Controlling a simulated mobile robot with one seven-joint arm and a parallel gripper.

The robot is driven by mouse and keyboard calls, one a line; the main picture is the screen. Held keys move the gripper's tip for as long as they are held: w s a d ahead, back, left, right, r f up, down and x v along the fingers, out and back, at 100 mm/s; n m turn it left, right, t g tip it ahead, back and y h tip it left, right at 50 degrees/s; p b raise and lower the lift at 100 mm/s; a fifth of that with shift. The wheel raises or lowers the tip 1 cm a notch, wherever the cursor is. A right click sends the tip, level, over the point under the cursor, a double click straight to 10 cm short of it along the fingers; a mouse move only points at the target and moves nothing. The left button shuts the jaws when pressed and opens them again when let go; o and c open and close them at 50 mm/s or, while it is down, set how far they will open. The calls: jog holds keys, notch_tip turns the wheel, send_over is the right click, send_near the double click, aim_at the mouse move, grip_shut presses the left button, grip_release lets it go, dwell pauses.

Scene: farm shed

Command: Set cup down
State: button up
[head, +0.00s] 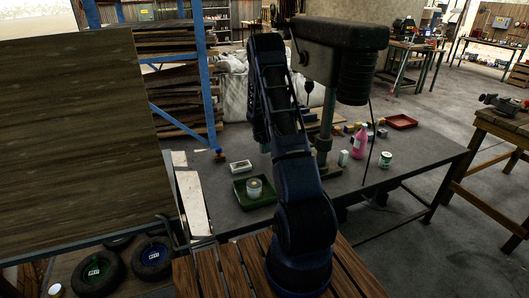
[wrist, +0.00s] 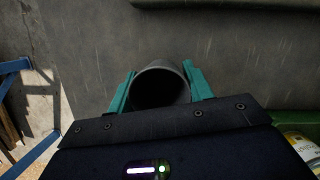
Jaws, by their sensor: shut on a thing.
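In the wrist view a dark grey cup (wrist: 150,72), its round mouth toward the camera, sits between the teal fingers of my gripper (wrist: 160,88). My gripper is shut on it, one finger on each side. The grey workbench top (wrist: 85,60) shows behind the cup; I cannot tell whether the cup touches it. In the head view the bench (head: 225,217) is partly covered by my arm, which hides the gripper and cup.
A green tray (head: 240,203) holding a can (head: 254,187) is left of my arm, near a small pale box (head: 240,166). A drill press (head: 345,40) rises behind. A pink bottle (head: 360,142), a can (head: 385,160) and a red tray (head: 402,122) stand right.

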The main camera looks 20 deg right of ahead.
aim_at(265, 150)
jog(key=shift+f, duration=1.8)
jog(key=o, duration=1.1)
jog(key=shift+f, duration=0.1)
